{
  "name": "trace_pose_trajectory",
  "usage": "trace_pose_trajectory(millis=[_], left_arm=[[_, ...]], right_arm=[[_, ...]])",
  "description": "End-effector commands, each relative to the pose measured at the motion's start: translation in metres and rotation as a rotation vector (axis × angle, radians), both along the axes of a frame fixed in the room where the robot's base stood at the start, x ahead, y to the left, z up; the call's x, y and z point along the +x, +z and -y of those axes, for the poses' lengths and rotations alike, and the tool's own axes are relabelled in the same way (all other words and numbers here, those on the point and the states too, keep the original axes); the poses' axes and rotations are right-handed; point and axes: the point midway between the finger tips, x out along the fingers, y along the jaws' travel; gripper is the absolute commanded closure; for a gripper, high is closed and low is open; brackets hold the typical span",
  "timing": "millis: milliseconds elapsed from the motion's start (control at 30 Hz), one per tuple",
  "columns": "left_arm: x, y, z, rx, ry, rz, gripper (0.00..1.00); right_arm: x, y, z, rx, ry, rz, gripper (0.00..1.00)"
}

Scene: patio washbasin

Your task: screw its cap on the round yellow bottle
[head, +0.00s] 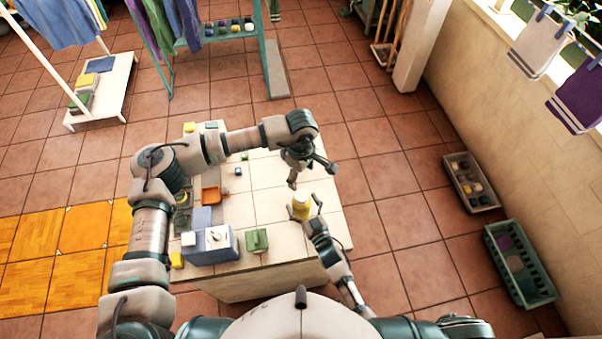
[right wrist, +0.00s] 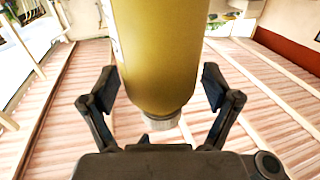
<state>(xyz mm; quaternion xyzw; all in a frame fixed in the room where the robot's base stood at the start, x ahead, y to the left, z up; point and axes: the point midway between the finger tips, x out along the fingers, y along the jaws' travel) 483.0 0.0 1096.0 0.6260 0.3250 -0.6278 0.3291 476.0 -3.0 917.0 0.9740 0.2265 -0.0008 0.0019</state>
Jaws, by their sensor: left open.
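Whether the bottle touches the table is unclear. My left gripper (head: 308,172) is open and appears empty, above and behind the bottle. I cannot make out a separate cap.
Crates (head: 520,262) stand on the floor at right. The table's middle is mostly clear.

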Motion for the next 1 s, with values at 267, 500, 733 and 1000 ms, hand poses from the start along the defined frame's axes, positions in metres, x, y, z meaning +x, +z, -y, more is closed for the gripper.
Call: trace_pose_trajectory(millis=[267, 500, 733, 1000], left_arm=[[0.000, 0.000, 0.000, 0.000, 0.000, 0.000, 0.23], [0.000, 0.000, 0.000, 0.000, 0.000, 0.000, 0.23], [0.000, 0.000, 0.000, 0.000, 0.000, 0.000, 0.23], [0.000, 0.000, 0.000, -0.001, 0.000, -0.001, 0.23]], right_arm=[[0.000, 0.000, 0.000, 0.001, 0.001, 0.000, 0.03], [-0.017, -0.001, 0.008, 0.000, 0.001, -0.001, 0.03], [-0.061, -0.001, 0.030, 0.000, 0.000, -0.003, 0.03], [-0.099, -0.001, 0.049, 0.001, 0.001, -0.002, 0.03]])
